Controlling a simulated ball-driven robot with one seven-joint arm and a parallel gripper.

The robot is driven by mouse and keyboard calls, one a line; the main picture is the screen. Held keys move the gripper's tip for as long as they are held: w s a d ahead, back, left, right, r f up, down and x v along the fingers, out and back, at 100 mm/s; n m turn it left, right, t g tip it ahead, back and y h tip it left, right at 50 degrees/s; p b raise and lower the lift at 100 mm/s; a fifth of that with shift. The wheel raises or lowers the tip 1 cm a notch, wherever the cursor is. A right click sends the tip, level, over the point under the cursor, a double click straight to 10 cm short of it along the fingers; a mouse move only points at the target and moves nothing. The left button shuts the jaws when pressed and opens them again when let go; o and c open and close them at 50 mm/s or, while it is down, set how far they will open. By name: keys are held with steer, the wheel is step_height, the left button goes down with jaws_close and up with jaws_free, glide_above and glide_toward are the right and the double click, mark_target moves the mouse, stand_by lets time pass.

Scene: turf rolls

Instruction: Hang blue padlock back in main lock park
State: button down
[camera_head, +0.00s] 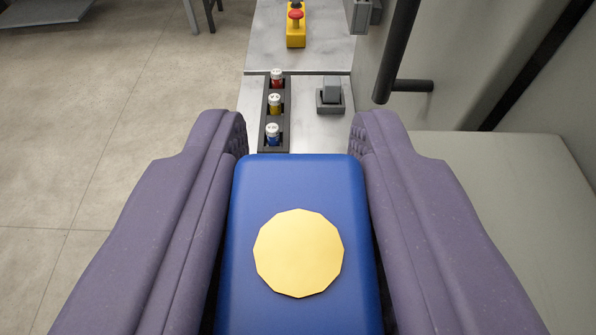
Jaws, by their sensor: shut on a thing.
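The blue padlock (298,185) fills the lower middle of the view. It is a rounded blue block with a pale yellow many-sided disc on the face towards me; no shackle shows. My gripper (300,132) has purple fingers on the left and right of the blue body and is shut on it. The fingertips reach a little past its far edge. I cannot make out the main lock park for certain in this view.
Beyond lies a pale marbled surface (310,128). A dark rack (264,125) on it holds red, yellow and blue items with white tops. A grey switch-like block (331,95) stands beside it. Farther back is a yellow box with a red button (296,30). A dark bar handle (398,50) juts out at right.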

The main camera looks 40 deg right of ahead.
steer(key=shift+f, duration=0.15)
steer(key=c, duration=0.7)
jaws_free()
steer(key=v, duration=0.5)
steer(key=shift+s+a+b, duration=0.25)
steer(key=shift+b, duration=0.1)
steer(key=p, duration=0.3)
steer(key=r+p, duration=0.1)
steer(key=p, duration=0.2)
steer(key=shift+s+a, duration=0.2)
steer(key=s+p, duration=0.1)
steer(key=p, duration=0.2)
steer(key=shift+s+a, duration=0.1)
steer(key=shift+a, duration=0.3)
